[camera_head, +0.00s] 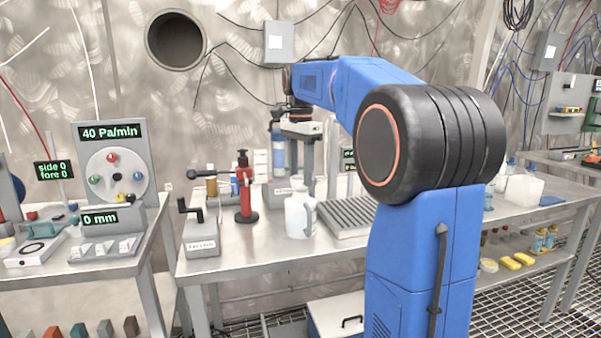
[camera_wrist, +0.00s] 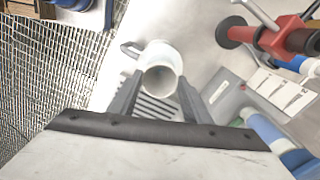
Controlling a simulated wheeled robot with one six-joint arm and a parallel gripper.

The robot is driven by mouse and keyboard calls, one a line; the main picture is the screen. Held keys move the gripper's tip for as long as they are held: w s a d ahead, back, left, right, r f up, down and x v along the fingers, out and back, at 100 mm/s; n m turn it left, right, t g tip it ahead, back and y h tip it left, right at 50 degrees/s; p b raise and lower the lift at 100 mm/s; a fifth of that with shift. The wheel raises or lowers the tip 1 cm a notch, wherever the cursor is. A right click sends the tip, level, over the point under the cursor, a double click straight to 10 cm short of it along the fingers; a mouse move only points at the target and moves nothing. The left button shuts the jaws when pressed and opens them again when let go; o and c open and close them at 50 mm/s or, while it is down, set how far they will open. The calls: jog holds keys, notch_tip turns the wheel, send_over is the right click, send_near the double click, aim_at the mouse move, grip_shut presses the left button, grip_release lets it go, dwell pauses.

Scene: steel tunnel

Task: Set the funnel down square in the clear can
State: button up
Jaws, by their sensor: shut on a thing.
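The clear can (camera_head: 298,217), a pale translucent vessel with a side handle, stands upright on the steel bench in the head view. My gripper (camera_head: 308,188) points down directly above its mouth. In the wrist view my gripper (camera_wrist: 159,84) has its two dark fingers on either side of a pale round rim, which I take to be the funnel (camera_wrist: 161,79). The gripper is shut on it. The pale can body (camera_wrist: 158,53) and its handle show just beyond. The funnel's spout is hidden, so I cannot tell how far it sits in the can or whether it is square.
A red stand (camera_head: 244,190) and a grey crank box (camera_head: 201,232) are left of the can. A ribbed grey tray (camera_head: 350,218) lies close on its right. Blue-capped cylinders (camera_head: 278,155) stand behind. Some bench in front of the can is bare.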

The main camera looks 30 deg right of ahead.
jog(key=o, duration=2)
jog(key=shift+r, duration=3.5)
